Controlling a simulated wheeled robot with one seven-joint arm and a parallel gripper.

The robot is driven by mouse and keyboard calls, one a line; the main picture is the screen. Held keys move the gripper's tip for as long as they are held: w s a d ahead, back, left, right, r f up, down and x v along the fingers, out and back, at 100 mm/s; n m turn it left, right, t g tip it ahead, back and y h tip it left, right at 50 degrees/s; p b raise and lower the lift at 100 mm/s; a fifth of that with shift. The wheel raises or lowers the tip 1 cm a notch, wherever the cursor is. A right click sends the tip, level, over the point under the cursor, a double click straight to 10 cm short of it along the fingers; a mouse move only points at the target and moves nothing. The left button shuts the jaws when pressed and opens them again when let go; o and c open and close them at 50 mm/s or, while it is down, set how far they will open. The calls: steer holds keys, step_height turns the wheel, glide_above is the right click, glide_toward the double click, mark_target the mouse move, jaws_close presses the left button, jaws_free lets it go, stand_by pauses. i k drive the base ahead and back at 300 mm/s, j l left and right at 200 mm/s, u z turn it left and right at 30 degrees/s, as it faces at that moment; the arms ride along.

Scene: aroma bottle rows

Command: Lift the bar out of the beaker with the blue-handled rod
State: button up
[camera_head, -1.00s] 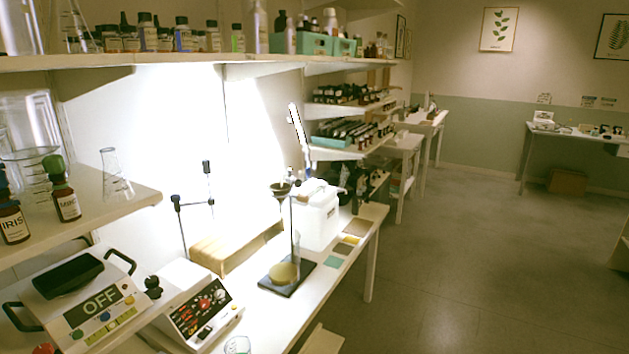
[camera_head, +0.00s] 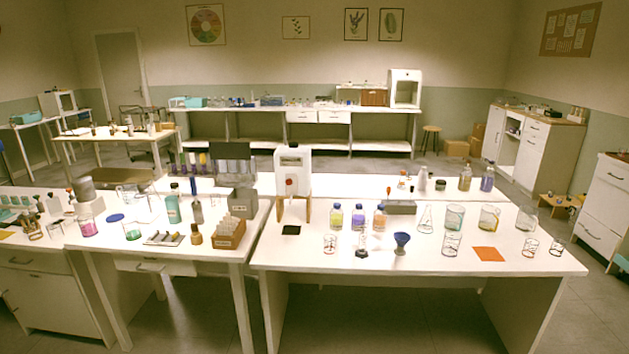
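My gripper is not in view. Several glass beakers stand on the benches. On the right bench are a beaker with teal liquid (camera_head: 455,217), a beaker with yellow-green contents (camera_head: 489,217) and a clear beaker (camera_head: 452,244). On the left bench are a beaker with pink liquid (camera_head: 88,228) and a beaker with a little green liquid (camera_head: 132,231). I cannot tell which beaker, if any, has a bar in it. I cannot make out a blue-handled rod.
The right bench (camera_head: 330,263) also carries a white dispenser (camera_head: 293,170), a blue funnel (camera_head: 401,241), an orange mat (camera_head: 488,254) and several capped bottles. The left bench holds a brown box (camera_head: 229,233) and a teal bottle (camera_head: 173,207). Floor shows between the two benches.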

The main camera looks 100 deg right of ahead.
mark_target(194, 186)
steer(key=l+z, duration=0.3)
steer(key=z, duration=0.15)
steer(key=i+l+z, duration=0.1)
steer(key=l+z, duration=0.2)
steer(key=z, duration=0.2)
steer(key=i+l+z, duration=0.15)
steer(key=l+z, duration=0.15)
steer(key=z, duration=0.15)
steer(key=i+l+z, duration=0.15)
steer(key=z, duration=0.35)
steer(key=i+l+z, duration=0.2)
steer(key=z, duration=0.25)
steer(key=i+j, duration=0.3)
steer(key=i, duration=0.2)
steer(key=i+j+u, duration=0.1)
steer(key=i+j, duration=0.15)
steer(key=i, duration=0.25)
steer(key=i+j, duration=0.25)
steer(key=i, duration=0.25)
steer(key=i+j, duration=0.25)
steer(key=i, duration=0.3)
steer(key=u, duration=0.05)
